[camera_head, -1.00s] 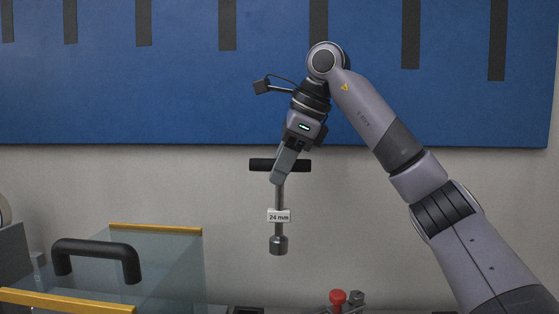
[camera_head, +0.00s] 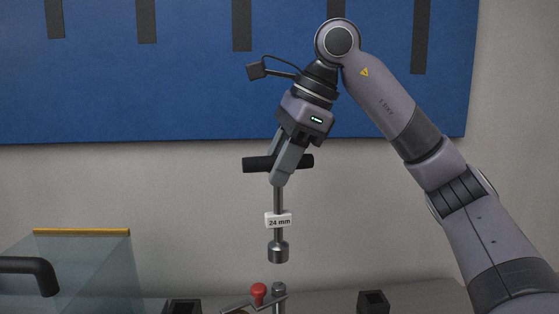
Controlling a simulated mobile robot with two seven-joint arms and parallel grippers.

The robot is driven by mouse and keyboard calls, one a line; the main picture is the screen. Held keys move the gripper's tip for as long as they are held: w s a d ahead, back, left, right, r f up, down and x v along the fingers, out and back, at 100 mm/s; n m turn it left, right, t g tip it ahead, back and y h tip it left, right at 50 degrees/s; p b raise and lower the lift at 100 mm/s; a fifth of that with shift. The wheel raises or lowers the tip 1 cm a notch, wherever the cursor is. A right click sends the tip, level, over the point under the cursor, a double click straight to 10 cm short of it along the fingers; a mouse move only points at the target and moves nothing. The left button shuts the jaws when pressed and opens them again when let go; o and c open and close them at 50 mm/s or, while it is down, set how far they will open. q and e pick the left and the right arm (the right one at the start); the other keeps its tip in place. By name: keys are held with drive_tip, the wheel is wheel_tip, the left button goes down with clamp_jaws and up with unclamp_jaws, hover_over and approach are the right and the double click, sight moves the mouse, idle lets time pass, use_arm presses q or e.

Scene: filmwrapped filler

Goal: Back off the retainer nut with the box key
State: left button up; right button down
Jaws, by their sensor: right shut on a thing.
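The box key (camera_head: 278,204) is a T-handled socket tool with a black crossbar, a steel shaft, a white "24 mm" tag and a steel socket at its lower end. My right gripper (camera_head: 281,176) is shut on its black handle. The key hangs nearly upright with the socket in the air, in front of the grey wall. Below the socket, a grey metal post (camera_head: 279,292) stands at the bottom edge of the picture. I cannot make out the retainer nut for certain. My left gripper is not in view.
A red knob (camera_head: 259,291) and a thin metal bar are beside the post. Black square sockets (camera_head: 373,301) and (camera_head: 183,306) stand on either side. A clear guard with a yellow edge (camera_head: 82,232) and a black handle (camera_head: 30,268) is at left. A blue panel (camera_head: 190,80) covers the wall behind.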

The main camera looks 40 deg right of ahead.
drive_tip(key=shift+f+b, duration=1.9)
drive_tip(key=shift+f, duration=0.6)
drive_tip(key=shift+p, duration=0.55)
drive_tip(key=shift+f, duration=0.25)
